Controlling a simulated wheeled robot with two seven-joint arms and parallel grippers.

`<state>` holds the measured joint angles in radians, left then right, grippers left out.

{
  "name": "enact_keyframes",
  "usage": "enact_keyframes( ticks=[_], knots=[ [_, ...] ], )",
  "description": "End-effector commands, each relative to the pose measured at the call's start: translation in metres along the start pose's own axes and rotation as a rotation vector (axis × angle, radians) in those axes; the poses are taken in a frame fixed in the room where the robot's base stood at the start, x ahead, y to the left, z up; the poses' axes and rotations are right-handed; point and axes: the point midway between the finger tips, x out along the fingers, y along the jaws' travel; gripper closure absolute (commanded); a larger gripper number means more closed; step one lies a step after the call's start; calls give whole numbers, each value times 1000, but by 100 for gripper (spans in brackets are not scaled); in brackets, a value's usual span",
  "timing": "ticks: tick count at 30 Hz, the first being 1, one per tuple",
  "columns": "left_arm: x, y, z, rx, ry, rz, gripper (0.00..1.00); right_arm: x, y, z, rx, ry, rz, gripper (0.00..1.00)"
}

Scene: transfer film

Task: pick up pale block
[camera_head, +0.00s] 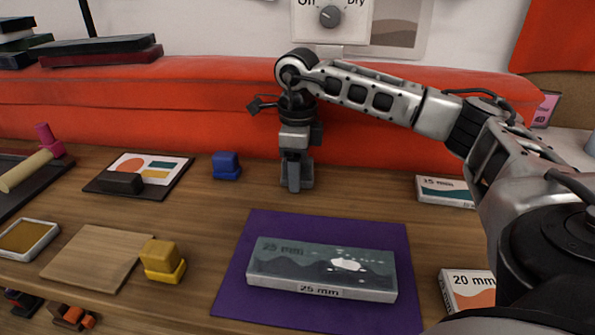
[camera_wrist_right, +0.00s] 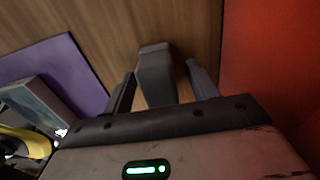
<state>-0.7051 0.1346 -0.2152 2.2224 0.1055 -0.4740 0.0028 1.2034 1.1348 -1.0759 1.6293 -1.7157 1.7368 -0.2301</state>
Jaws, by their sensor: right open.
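A grey block (camera_wrist_right: 155,70), shadowed and with no strong colour, stands on the wooden table in the right wrist view. It is between the two fingers of my right gripper (camera_wrist_right: 163,82), which is open, with a finger on either side and a gap visible at the sides. In the head view my right gripper (camera_head: 296,178) points down at the table in front of the red padded back. The block there is mostly merged with the fingers, so its outline is hard to tell. My left gripper is not in view.
A purple mat (camera_head: 255,228) holds a grey 25 mm box (camera_head: 322,268). A blue stamp-like block (camera_head: 226,166), a yellow one (camera_head: 162,260) and a wooden board (camera_head: 97,257) are at left. The red padding (camera_head: 150,100) rises close behind the gripper.

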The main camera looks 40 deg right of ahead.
Motion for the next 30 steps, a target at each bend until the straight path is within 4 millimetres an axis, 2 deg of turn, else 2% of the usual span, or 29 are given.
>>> enact_keyframes(
  ticks=[2, 6, 7, 20, 26, 30],
  knots=[
    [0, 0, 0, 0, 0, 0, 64, 0, 0, 0, 0, 0, 0, 45],
    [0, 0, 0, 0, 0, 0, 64, 0, 0, 0, 0, 0, 0, 84],
    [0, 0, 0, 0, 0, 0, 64, 0, 0, 0, 0, 0, 0, 90],
    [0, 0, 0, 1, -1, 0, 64, -7, 0, 0, 0, -2, -1, 91],
    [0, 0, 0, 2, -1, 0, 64, -32, 0, 1, -1, -5, -2, 91],
    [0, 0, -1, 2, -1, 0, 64, -58, 20, -5, -4, -4, -4, 91]
  ],
)
